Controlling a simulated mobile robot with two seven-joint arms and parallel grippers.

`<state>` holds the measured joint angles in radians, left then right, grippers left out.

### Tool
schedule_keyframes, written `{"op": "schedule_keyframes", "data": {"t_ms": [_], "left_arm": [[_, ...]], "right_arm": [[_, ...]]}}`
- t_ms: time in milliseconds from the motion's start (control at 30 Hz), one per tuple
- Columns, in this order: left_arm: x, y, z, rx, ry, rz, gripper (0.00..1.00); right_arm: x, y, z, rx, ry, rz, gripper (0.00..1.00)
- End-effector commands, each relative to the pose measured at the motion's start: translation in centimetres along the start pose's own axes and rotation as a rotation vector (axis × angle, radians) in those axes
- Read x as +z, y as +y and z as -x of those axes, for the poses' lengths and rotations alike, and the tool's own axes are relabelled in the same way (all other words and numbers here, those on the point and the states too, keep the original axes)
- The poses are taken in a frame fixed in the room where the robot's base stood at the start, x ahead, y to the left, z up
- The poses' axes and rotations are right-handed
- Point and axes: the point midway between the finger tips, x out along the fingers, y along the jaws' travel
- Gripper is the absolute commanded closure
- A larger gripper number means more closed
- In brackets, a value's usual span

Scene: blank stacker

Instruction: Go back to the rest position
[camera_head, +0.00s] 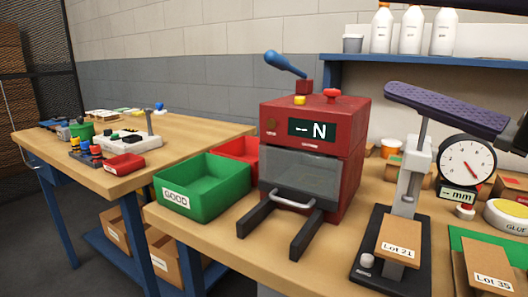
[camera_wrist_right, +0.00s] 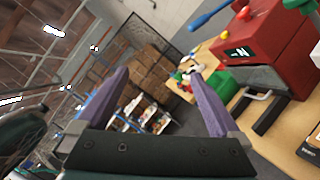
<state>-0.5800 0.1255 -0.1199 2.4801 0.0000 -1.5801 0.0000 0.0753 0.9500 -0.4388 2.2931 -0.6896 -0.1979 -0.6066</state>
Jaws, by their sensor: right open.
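My right gripper (camera_wrist_right: 157,75) shows in the right wrist view with its two purple fingers spread apart and nothing between them. In the head view a purple finger of it (camera_head: 445,108) reaches in from the right edge, in front of the dial gauge stand and above the bench. Only part of this gripper shows there, and it appears empty. My left gripper is not in view. The red machine (camera_head: 318,145) with an "N" display stands on the bench, left of my right gripper; it also shows in the right wrist view (camera_wrist_right: 265,45).
A green GOOD bin (camera_head: 205,190) and a red bin (camera_head: 238,149) stand left of the machine. A blue shelf (camera_head: 345,58) with bottles is behind. A second table (camera_head: 180,135) stands left.

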Motion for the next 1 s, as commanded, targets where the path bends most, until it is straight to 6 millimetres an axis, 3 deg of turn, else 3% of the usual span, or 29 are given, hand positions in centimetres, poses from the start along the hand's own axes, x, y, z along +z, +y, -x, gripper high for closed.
{"op": "schedule_keyframes", "data": {"t_ms": [100,200,333,500,667,1000], "left_arm": [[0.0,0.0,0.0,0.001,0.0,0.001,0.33],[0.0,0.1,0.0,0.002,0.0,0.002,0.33],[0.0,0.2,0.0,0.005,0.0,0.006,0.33],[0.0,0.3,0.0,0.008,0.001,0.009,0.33],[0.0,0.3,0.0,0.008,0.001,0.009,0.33],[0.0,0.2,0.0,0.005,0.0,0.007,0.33]], "right_arm": [[2.7,-7.6,4.1,-0.315,-0.269,-0.379,0.0],[3.0,-13.3,9.5,-0.572,-0.492,-0.628,0.0],[1.7,-17.7,16.2,-0.831,-0.717,-0.813,0.0],[-0.6,-20.0,23.9,-1.092,-0.943,-0.932,0.0],[-2.7,-20.2,30.4,-1.309,-1.132,-0.974,0.0],[-10.5,-19.7,29.1,-1.319,-1.233,-1.372,0.0]]}}
